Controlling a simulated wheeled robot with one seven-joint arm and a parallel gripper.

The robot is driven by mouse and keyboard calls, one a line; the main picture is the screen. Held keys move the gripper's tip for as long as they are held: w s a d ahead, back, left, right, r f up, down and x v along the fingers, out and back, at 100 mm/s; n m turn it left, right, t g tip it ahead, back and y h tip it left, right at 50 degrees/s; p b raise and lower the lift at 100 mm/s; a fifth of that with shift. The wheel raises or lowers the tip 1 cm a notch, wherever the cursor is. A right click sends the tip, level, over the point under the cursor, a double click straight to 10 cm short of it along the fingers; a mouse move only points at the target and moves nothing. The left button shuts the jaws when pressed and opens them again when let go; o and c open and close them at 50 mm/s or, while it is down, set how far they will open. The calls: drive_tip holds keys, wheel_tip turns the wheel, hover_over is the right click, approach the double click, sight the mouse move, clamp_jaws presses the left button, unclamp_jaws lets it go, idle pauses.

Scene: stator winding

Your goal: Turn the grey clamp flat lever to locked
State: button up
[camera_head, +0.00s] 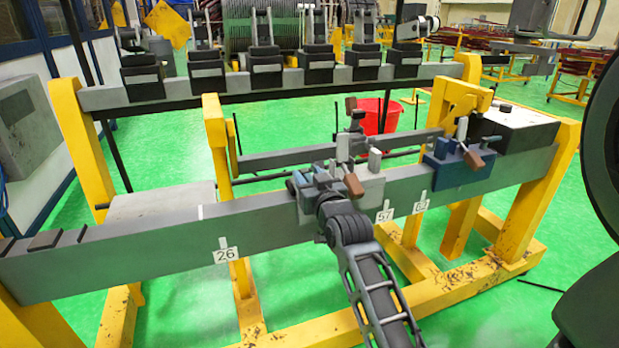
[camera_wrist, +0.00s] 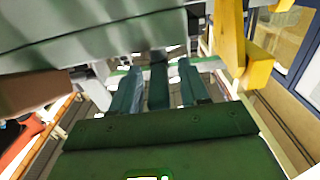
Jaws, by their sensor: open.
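The grey clamp (camera_head: 371,187) sits on the long grey beam (camera_head: 160,251), left of the blue clamp (camera_head: 455,172). A brown-ended lever (camera_head: 353,184) lies low at the grey clamp's front. Another brown lever end (camera_head: 351,105) stands high behind it. My gripper is at the grey clamp's left part, its fingers partly hidden by my wrist in the head view. In the wrist view my gripper (camera_wrist: 158,77) is open, with a dark bar between its two fingers; I cannot tell whether this is the flat lever or whether they touch. A brown block (camera_wrist: 35,92) shows at left.
The blue clamp has its own brown lever (camera_head: 473,160). Yellow frame posts (camera_head: 218,140) hold the beams. A rear rail (camera_head: 110,96) carries several black blocks. A red bin (camera_head: 376,116) stands behind. The beam's left stretch, near the 26 label (camera_head: 226,255), is clear.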

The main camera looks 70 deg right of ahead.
drive_tip(key=shift+c, duration=0.3)
clamp_jaws()
